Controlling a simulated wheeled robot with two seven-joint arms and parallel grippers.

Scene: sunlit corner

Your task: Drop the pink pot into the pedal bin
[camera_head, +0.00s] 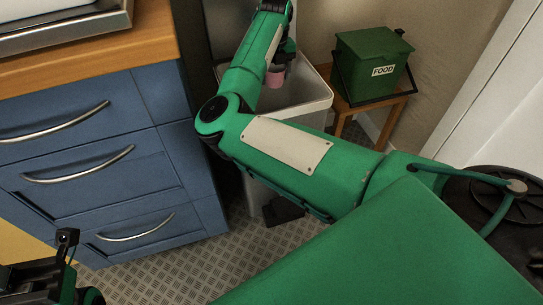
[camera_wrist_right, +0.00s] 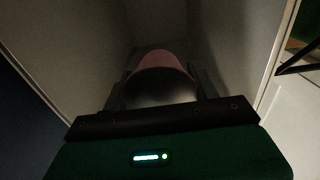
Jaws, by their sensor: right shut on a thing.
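The pink pot (camera_head: 275,77) is small and shows beneath my right gripper (camera_head: 281,58) in the head view, within the opening of the pedal bin. In the right wrist view the pot (camera_wrist_right: 162,62) sits between the two dark fingers, which are shut on it. The pedal bin (camera_head: 318,88) is pale and open-topped, with a dark pedal (camera_head: 283,212) low at its front. My right arm hides much of its front. Its inner walls (camera_wrist_right: 75,45) surround the pot in the wrist view. My left gripper (camera_head: 66,245) is only partly in view at the lower left; its jaw opening is unclear.
A green FOOD caddy (camera_head: 372,65) stands on a small wooden stool (camera_head: 401,103) right of the bin. Blue drawers (camera_head: 85,150) under a wooden worktop (camera_head: 155,40) stand close on the left. Patterned floor (camera_head: 185,265) is clear in front.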

